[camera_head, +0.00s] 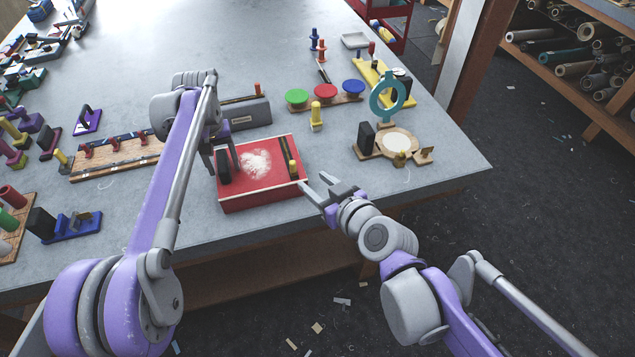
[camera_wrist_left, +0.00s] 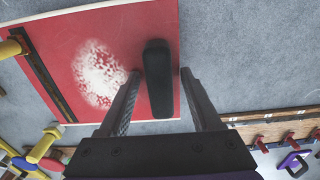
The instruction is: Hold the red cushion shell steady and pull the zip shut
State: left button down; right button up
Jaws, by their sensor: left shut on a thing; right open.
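The red cushion shell (camera_head: 240,188) lies as a flat red block near the table's front edge, with a white patch on top. It also shows in the left wrist view (camera_wrist_left: 150,20). A black upright grip (camera_wrist_left: 158,78) stands at its left end. My left gripper (camera_head: 222,152) is shut on this black grip, one finger on each side. The dark zip strip (camera_head: 284,154) runs along the shell's right side, with a yellow pull (camera_head: 293,169) at its near end. My right gripper (camera_head: 318,187) is open and empty, just right of the shell's near right corner, apart from the pull.
A grey block (camera_head: 248,113) stands behind the shell. A yellow peg (camera_head: 316,116) and a rack of coloured discs (camera_head: 325,98) are behind right. A wooden fixture (camera_head: 398,145) stands to the right. A clamp board (camera_head: 110,158) lies left. The front right tabletop is clear.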

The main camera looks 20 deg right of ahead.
pick_arm(q)
jog(key=shift+f, duration=0.45)
jog(key=shift+c, duration=1.1)
grip_release()
jog(key=shift+o, duration=1.1)
jog(key=shift+s, duration=0.1)
jog(key=shift+r, duration=0.1)
